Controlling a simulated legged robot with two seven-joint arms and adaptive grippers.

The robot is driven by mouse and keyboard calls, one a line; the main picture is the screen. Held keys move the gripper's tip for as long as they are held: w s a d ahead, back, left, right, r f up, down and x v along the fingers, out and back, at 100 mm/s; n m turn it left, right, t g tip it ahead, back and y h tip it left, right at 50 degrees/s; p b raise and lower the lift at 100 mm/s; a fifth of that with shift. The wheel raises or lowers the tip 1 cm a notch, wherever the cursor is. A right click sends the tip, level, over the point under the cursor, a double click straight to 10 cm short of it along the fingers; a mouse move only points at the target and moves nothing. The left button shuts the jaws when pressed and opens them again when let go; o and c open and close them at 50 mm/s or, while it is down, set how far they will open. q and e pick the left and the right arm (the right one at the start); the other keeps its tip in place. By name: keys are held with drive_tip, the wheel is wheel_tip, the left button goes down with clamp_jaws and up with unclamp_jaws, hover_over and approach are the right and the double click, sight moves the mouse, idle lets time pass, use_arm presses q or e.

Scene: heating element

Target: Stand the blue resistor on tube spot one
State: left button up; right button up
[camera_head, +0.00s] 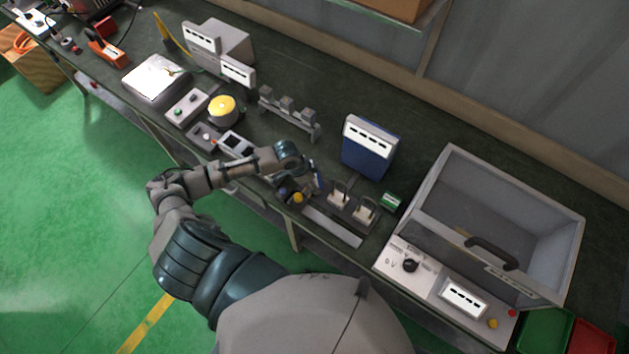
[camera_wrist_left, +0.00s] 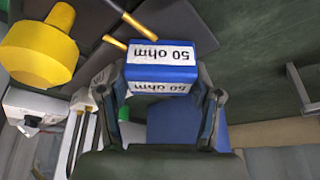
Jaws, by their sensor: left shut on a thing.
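My left gripper (camera_wrist_left: 160,100) is shut on the blue resistor (camera_wrist_left: 175,72), a block with white "50 ohm" labels and thin brass-coloured pins. In the head view my left gripper (camera_head: 313,178) is above the bench, near the left end of a row of dark bases; the resistor there is small and partly hidden. Two of these bases carry pale upright parts, a left one (camera_head: 338,199) and a right one (camera_head: 364,212). I cannot tell which spot is number one, or whether the resistor touches a base. My right gripper is not in view.
A yellow knob (camera_head: 297,198) is close to the gripper and looms in the wrist view (camera_wrist_left: 40,52). A blue box (camera_head: 369,148) stands behind. A grey open-topped case (camera_head: 500,225) with a control panel is at right. A long grey strip (camera_head: 332,227) lies in front.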

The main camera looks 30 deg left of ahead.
use_arm(q)
drive_tip(key=shift+a+f, duration=0.15)
drive_tip(key=shift+f, duration=0.25)
drive_tip(key=shift+a, duration=0.15)
drive_tip(key=o, duration=0.9)
drive_tip(key=shift+a, duration=0.15)
drive_tip(key=shift+c, duration=0.2)
drive_tip(key=o, duration=0.3)
drive_tip(key=shift+o, duration=0.2)
drive_tip(key=shift+d+r, duration=0.1)
drive_tip(key=shift+d, duration=0.2)
drive_tip(key=shift+s+r, duration=0.1)
drive_tip(key=shift+r, duration=0.2)
drive_tip(key=v, duration=1.1)
drive_tip(key=shift+a, duration=0.15)
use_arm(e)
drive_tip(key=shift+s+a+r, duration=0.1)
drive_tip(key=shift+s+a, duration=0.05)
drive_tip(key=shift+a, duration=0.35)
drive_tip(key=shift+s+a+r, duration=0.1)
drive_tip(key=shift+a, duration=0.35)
use_arm(q)
drive_tip(key=shift+s, duration=0.1)
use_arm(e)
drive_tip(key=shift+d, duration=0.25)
